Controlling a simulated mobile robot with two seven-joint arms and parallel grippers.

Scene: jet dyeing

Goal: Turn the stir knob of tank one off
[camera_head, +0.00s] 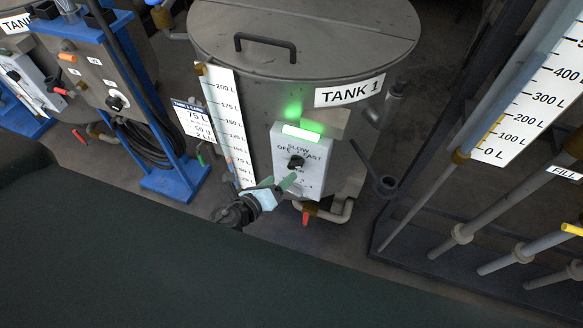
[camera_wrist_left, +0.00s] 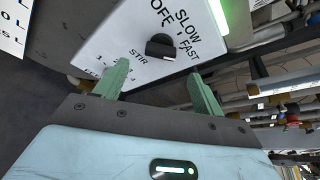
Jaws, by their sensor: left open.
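The tank one (camera_head: 290,60) stands at the centre of the head view, with its TANK 1 label and a white control box on its front. The black stir knob (camera_head: 296,162) sits on the box below the OFF, SLOW and FAST marks. It also shows in the left wrist view (camera_wrist_left: 160,46), just beyond the fingers. A green lamp (camera_head: 301,132) glows above the box. My left gripper (camera_head: 284,183) is open, its green fingers just below the knob and apart from it. In the left wrist view the gripper (camera_wrist_left: 158,72) holds nothing.
A white litre scale (camera_head: 226,125) stands left of the box. A pipe with a red handle (camera_head: 306,218) runs below it. A blue-framed unit (camera_head: 165,160) stands to the left. Pipes and a dark frame (camera_head: 400,240) stand to the right.

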